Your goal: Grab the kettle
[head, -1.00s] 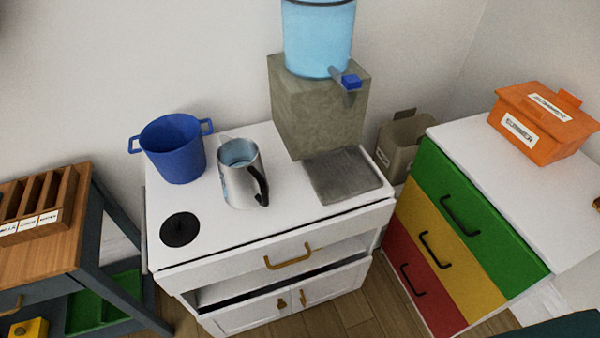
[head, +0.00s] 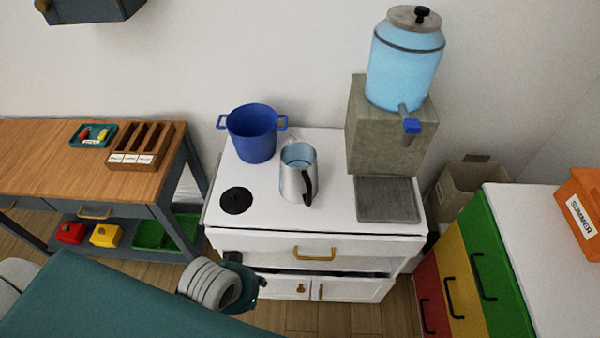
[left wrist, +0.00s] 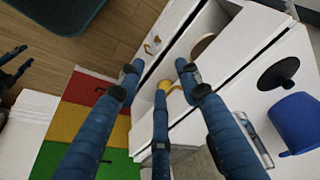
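The kettle (head: 292,182) is a silver jug with a black handle facing front right and a light blue inside. It stands upright on the white cabinet (head: 330,220). In the left wrist view a sliver of the kettle (left wrist: 256,138) shows beside a finger. My left gripper (head: 248,279) is low in front of the cabinet, below and left of the kettle, apart from it. In the left wrist view its blue fingers (left wrist: 158,80) are spread and empty. At that view's left edge, dark spread fingers look like my right gripper (left wrist: 18,64), partly cut off.
A blue pot (head: 252,134) stands behind and left of the kettle, with a black disc (head: 236,201) in front. A water dispenser (head: 390,130) with a grey tray (head: 385,200) stands at right. The cabinet's gold handle (head: 314,254) sticks out in front.

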